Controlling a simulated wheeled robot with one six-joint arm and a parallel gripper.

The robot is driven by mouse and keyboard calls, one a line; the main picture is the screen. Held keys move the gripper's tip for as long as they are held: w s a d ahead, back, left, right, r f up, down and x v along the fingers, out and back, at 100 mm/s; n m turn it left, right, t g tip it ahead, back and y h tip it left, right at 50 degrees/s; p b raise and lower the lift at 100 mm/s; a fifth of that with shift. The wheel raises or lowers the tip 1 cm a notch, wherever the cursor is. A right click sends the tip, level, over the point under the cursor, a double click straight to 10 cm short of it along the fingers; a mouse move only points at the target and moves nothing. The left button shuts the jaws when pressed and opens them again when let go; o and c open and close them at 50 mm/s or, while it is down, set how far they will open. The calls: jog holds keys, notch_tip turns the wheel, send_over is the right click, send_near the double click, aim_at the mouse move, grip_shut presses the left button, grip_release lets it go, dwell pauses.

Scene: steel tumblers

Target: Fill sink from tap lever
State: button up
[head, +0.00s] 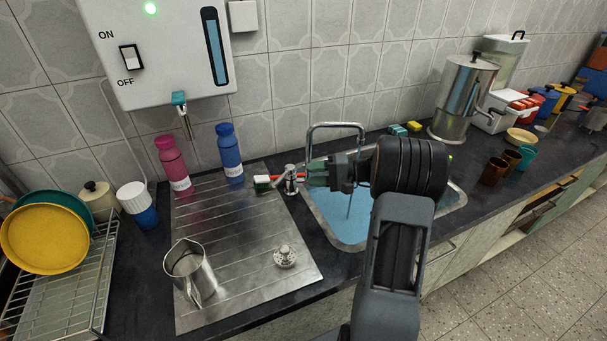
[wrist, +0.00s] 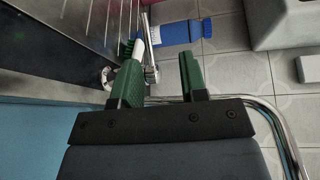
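The tap's chrome spout (head: 335,126) arches over the sink (head: 320,222), which shows a flat blue surface inside. A thin vertical streak shows in the blue; I cannot tell whether it is running water or a reflection. The tap body (head: 290,181) stands at the sink's left edge, with a red strip beside it. A chrome lever-like part (wrist: 151,50) shows in the wrist view, ahead of the gap between my fingers. My gripper (head: 312,175) is at the tap, with green fingers apart in the wrist view (wrist: 160,65). No grip on the lever is visible.
A white-and-green brush (head: 262,183) lies just left of the tap. Blue (head: 229,153) and pink (head: 172,163) bottles stand behind the drainboard (head: 235,225). A steel jug (head: 190,272) and a strainer (head: 285,257) stand on it. Cups (head: 494,171) stand right of the sink.

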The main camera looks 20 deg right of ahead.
jog(key=a+r+n+g+h+p, duration=0.4)
jog(key=a+r+g+p, duration=0.4)
jog(key=a+r, duration=0.4)
jog(key=m+t+h+p, duration=0.3)
jog(key=m+h, duration=0.5)
jog(key=h, duration=0.1)
send_near(279, 179)
jog(key=p+x, duration=0.1)
jog(key=x, duration=0.8)
grip_shut()
